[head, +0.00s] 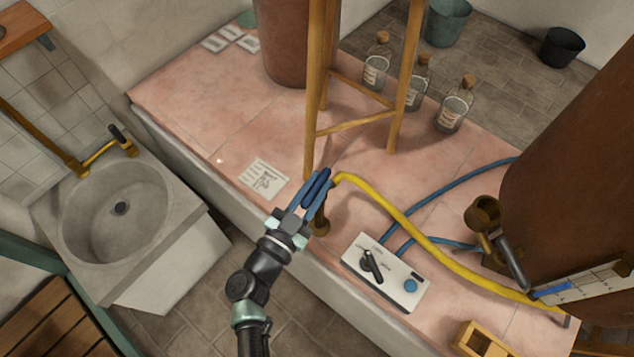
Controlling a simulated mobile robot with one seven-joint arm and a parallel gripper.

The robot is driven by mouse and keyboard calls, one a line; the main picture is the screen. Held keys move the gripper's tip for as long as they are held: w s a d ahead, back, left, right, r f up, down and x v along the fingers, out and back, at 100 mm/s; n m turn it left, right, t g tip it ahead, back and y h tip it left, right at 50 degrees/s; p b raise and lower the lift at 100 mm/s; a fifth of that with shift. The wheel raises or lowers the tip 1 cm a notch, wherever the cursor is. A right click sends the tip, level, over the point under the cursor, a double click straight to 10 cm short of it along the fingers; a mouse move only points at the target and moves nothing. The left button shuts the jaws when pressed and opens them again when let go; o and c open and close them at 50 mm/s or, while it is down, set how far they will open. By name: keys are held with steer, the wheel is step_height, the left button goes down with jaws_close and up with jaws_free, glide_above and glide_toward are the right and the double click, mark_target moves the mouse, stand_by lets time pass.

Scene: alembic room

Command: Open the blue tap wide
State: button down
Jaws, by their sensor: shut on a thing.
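The blue tap's brass body (321,222) stands at the front edge of the pink tiled ledge, with a yellow hose running from it to the right. Its blue lever (318,184) shows at the end of my gripper (317,187). My gripper reaches up from the bottom of the head view and is shut on the blue lever. The fingers cover part of the lever and tap, so the lever's exact angle is hard to read.
A white control box (387,272) with a black knob sits right of the tap. A wooden stool (360,127) stands behind it. Corked bottles (454,108) stand farther back. A large brown vessel (570,180) is at right. A stone sink (185,215) is at left.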

steer(key=shift+f+h, duration=0.1)
steer(key=shift+h, duration=0.2)
steer(key=c, duration=0.8)
jaws_free()
steer(key=shift+o, duration=0.2)
steer(key=v, duration=1.3)
steer(key=shift+r, duration=0.25)
